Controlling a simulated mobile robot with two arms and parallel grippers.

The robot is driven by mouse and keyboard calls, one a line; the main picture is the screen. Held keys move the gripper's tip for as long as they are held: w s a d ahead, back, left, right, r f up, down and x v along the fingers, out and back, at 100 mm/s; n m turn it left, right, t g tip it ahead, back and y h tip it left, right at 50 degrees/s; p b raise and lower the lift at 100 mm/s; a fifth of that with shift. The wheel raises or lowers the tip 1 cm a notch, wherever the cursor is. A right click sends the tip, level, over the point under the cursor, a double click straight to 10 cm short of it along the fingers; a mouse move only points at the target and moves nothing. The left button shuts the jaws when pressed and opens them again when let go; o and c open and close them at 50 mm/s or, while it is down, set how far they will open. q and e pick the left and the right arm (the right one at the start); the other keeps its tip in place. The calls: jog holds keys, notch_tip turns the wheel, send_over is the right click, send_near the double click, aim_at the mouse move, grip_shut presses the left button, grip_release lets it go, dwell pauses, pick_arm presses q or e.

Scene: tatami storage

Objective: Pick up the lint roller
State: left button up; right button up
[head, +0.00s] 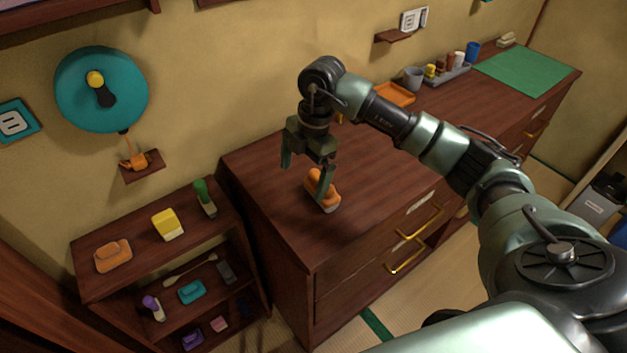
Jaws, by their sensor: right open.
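My right gripper (305,183) is open and points down over the brown dresser top (370,160), its two fingers well apart. An orange item with a pale lower edge (329,188) lies on the dresser, at the right finger and partly hidden behind it. I cannot tell whether they touch, and nothing is seen held between the fingers. The orange item's shape is too small and covered to tell for sure that it is the lint roller. My left gripper is not in view.
A low shelf at left holds an orange item (113,256), a yellow block (167,225), a green-handled item (204,197) and a purple-and-white item (153,307). An orange tray (396,94), a grey cup (413,77) and a green mat (525,70) are farther back on the dresser.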

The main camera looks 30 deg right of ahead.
jog(key=shift+m+h, duration=0.8)
jog(key=shift+h, duration=0.1)
jog(key=d, duration=0.2)
jog(key=d+r, duration=0.1)
jog(key=d, duration=0.2)
jog(key=shift+w, duration=0.1)
jog(key=shift+d+f, duration=0.2)
jog(key=shift+f, duration=0.1)
jog(key=f+p, duration=0.1)
jog(key=f, duration=0.2)
jog(key=f+p, duration=0.1)
jog(key=f, duration=0.2)
jog(key=shift+a+f+p, duration=0.2)
jog(key=shift+f+p, duration=0.1)
jog(key=c, duration=1.1)
jog(key=shift+r, duration=0.15)
notch_tip(320, 180, up, 20)
jog(key=b, duration=0.1)
jog(key=shift+b, duration=0.3)
